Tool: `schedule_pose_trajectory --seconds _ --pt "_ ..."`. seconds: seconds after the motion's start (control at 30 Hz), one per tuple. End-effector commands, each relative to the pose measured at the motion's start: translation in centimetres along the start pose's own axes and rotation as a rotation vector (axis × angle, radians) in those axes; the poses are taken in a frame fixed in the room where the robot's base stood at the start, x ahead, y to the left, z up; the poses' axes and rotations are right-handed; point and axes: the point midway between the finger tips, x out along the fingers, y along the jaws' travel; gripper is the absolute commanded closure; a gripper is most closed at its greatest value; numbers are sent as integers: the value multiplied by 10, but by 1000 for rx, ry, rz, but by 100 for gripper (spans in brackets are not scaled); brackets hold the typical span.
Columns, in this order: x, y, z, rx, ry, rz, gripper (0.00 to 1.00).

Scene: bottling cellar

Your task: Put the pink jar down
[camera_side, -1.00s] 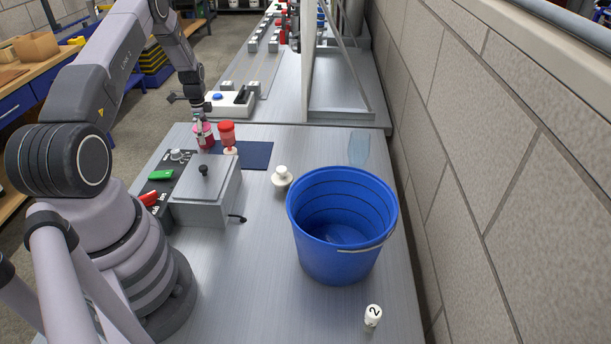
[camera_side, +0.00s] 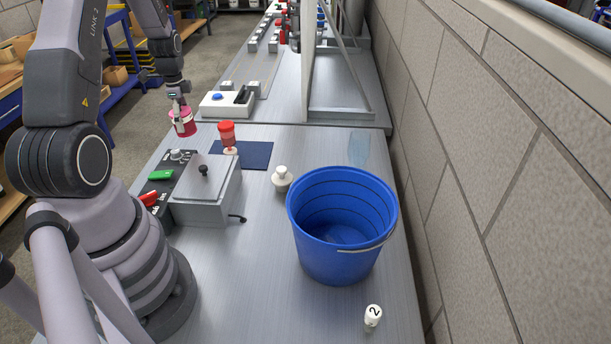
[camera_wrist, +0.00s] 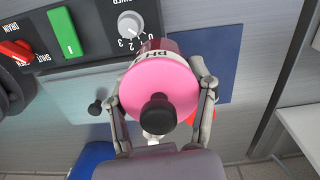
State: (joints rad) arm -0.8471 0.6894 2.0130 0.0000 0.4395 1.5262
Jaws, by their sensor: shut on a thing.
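The pink jar (camera_side: 184,128) is in my gripper (camera_side: 181,117), at the far left corner of the bench in the side view. It looks raised, but its height above the bench is hard to tell. In the wrist view the pink jar (camera_wrist: 150,82) shows its pink top with a black knob and part of a white label. The fingers of my gripper (camera_wrist: 160,105) close around it from both sides. The jar's underside is hidden.
A dark blue mat (camera_side: 258,154) lies right of the jar, with a red-topped item (camera_side: 227,134) by its left end. A grey lidded box (camera_side: 205,195), control panel (camera_side: 164,190), white knobbed piece (camera_side: 281,181) and blue bucket (camera_side: 318,260) stand nearer.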

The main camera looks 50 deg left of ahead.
Motion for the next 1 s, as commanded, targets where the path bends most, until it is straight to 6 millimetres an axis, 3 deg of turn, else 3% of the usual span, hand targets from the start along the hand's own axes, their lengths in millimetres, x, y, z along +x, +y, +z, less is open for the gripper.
schedule_pose_trajectory --seconds 0.23,0.47,0.77,1.0 --pt "-21 16 1 0 0 -5 84" --pt "-61 17 1 0 0 -6 84" --pt "-59 10 -62 237 -21 -10 84" --pt "-59 18 -150 558 -51 -27 84"
